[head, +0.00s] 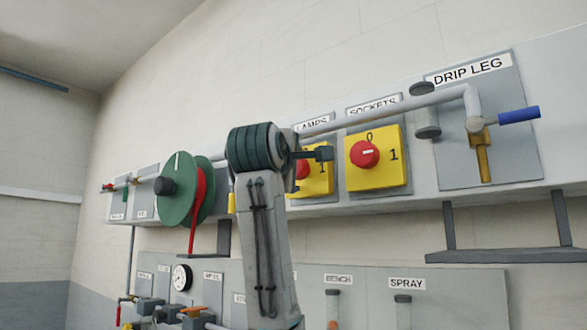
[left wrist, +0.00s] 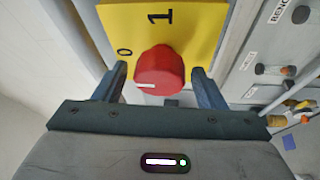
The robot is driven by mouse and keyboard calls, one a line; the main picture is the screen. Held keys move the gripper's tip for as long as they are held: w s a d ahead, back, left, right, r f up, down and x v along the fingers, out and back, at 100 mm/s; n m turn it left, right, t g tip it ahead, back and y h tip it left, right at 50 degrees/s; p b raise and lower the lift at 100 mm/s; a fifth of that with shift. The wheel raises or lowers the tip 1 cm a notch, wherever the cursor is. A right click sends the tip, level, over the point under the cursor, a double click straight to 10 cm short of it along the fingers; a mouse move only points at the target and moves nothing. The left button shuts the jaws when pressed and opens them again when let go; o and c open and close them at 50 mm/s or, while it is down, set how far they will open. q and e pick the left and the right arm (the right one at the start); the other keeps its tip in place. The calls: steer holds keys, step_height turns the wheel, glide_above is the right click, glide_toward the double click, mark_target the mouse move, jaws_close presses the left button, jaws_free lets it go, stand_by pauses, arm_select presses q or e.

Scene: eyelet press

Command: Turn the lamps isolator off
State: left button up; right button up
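The lamps isolator is a yellow plate (head: 319,184) with a red knob (head: 303,169), under a LAMPS label; my left arm hides part of it in the head view. In the left wrist view the yellow plate (left wrist: 200,30) carries the marks 0 and 1, and the red knob (left wrist: 160,68) has a short white line on its face. My left gripper (head: 322,153) is at the isolator. In the left wrist view its fingers (left wrist: 159,80) are apart, one on each side of the knob, with gaps showing. How far they reach along the knob is unclear. My right gripper is out of view.
The sockets isolator (head: 376,175), with a similar red knob, is just to the right. Further right are a pipe and a blue-handled DRIP LEG valve (head: 518,115). A green reel (head: 178,190) is left. A lower panel (head: 450,300) holds gauges and valves.

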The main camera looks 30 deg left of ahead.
arm_select(q)
steer(key=b+v, duration=0.5)
steer(key=v, duration=0.5)
steer(key=shift+s, duration=0.4)
steer(key=shift+d+f, duration=0.1)
